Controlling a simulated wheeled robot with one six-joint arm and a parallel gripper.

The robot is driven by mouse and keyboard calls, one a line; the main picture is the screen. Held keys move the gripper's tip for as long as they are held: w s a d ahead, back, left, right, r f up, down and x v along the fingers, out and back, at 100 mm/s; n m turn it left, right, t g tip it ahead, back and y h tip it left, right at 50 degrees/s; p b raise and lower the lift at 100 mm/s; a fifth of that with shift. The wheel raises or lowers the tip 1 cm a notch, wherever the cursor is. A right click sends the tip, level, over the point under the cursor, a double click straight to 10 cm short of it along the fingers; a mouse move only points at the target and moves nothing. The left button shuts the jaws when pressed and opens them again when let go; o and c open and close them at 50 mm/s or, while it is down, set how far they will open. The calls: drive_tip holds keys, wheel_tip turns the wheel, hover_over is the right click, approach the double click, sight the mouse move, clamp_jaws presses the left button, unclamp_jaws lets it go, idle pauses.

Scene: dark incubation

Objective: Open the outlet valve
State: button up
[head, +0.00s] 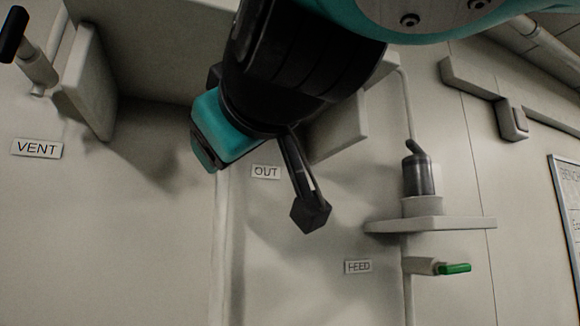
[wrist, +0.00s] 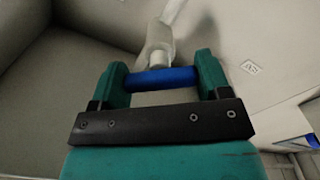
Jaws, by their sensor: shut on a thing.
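In the wrist view, my gripper (wrist: 162,72) has its two teal fingers on either end of a blue valve handle (wrist: 165,79). The handle lies crosswise between the fingers, at the end of a pale valve stem (wrist: 160,45). A small label, hard to read, is on the wall to its right. In the head view, the OUT label (head: 266,172) is on the wall just below my arm. My arm covers the blue handle and fingertips there.
In the head view, a black-handled lever (head: 13,34) is by the VENT label (head: 37,148). A green handle (head: 454,268) sits by the FEED label (head: 358,267), under a small shelf (head: 440,223) with a dark cylinder (head: 418,175). Grey boxy structures flank my arm.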

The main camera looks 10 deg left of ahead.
drive_tip(key=n+p, duration=0.2)
drive_tip(key=n, duration=0.3)
drive_tip(key=shift+r+n+p, duration=0.1)
drive_tip(key=shift+n+p, duration=0.2)
drive_tip(key=shift+p, duration=0.05)
drive_tip(key=shift+n+p, duration=1.15)
drive_tip(key=shift+n, duration=1.05)
drive_tip(key=shift+f, duration=0.2)
drive_tip(key=o, duration=0.9)
drive_tip(key=shift+s, duration=0.1)
